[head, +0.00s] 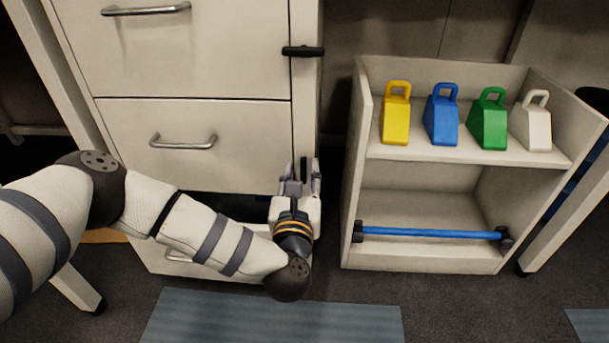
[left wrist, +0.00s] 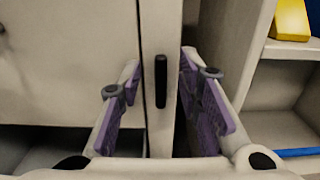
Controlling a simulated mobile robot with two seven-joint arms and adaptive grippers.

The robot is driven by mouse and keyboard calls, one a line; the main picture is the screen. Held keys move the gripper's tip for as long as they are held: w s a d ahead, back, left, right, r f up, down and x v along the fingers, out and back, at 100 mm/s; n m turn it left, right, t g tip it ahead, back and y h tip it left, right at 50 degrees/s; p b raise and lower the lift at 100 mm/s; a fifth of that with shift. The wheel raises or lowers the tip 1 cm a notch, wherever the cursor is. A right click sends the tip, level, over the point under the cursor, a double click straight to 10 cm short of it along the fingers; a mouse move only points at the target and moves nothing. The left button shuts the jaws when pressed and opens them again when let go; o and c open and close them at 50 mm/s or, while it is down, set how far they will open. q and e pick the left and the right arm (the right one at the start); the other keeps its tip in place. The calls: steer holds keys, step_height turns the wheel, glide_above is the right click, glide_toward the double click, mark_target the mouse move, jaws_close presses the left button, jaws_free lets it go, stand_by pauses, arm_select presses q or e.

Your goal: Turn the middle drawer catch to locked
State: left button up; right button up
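The drawer unit has a middle drawer front (head: 190,150) with a bar handle (head: 183,141). On the post at its right is the middle catch, a black bar (head: 304,168), standing upright; it also shows upright in the left wrist view (left wrist: 161,82). My left gripper (head: 303,180) is open around this catch, one purple-padded finger on each side. In the left wrist view the gripper (left wrist: 160,92) shows a gap between each finger and the catch, with no contact visible. My right gripper is in neither view.
The upper catch (head: 303,51) lies horizontal. The bottom drawer (head: 165,262) appears pulled out below my left arm. A low shelf unit (head: 355,165) stands close at the right, holding yellow, blue, green and white weights and a blue bar (head: 430,233).

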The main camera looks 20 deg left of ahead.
arm_select(q)
steer(key=shift+x, duration=1.05)
jaws_close()
